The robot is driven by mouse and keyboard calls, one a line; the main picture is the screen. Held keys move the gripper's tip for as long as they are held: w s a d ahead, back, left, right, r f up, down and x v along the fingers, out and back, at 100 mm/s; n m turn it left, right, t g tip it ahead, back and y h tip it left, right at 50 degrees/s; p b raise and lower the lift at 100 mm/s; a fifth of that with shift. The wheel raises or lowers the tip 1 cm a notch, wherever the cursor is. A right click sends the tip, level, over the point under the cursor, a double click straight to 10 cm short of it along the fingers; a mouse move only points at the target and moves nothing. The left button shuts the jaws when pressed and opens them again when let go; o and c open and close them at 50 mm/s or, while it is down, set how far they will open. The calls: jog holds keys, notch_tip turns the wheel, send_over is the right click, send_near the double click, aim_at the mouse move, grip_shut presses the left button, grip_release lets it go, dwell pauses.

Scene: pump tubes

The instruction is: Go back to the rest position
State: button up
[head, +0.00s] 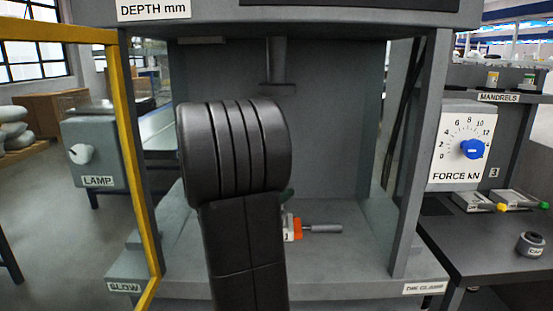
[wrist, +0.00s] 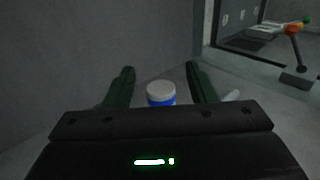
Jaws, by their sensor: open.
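My gripper (wrist: 160,68) shows in the wrist view with two dark green fingers spread apart. A round part with a white top and a blue side (wrist: 161,92) stands between and below the fingers, and its lower part is hidden by my gripper body. I cannot tell whether a finger touches it. In the head view my dark arm reaches into the grey press frame (head: 412,150), and only a bit of green finger shows beside it. The arm hides most of my gripper and the blue and white part.
An orange and white piece with a grey handle (head: 322,229) lies on the press bed beside my arm. A grey ram (head: 278,62) hangs above. A yellow guard frame (head: 131,160) stands at the left. A lamp box (head: 92,150) and a force dial (head: 465,145) flank the press.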

jog(key=shift+f, duration=0.15)
jog(key=shift+s+a+f+b, duration=0.15)
jog(key=shift+f+b, duration=0.4)
jog(key=shift+b, duration=0.35)
jog(key=v, duration=0.7)
jog(key=x, duration=0.2)
jog(key=r+p+x, duration=0.1)
jog(key=x, duration=0.4)
jog(key=shift+w+d+r+p, duration=0.15)
jog(key=shift+w+d+p, duration=0.05)
jog(key=shift+p, duration=0.1)
jog(key=r+p, duration=0.2)
jog(key=shift+s+p, duration=0.1)
jog(key=shift+p, duration=0.2)
jog(key=shift+f+p, duration=0.15)
jog(key=shift+p, duration=0.65)
jog(key=shift+f+p, duration=0.2)
jog(key=shift+p, duration=0.5)
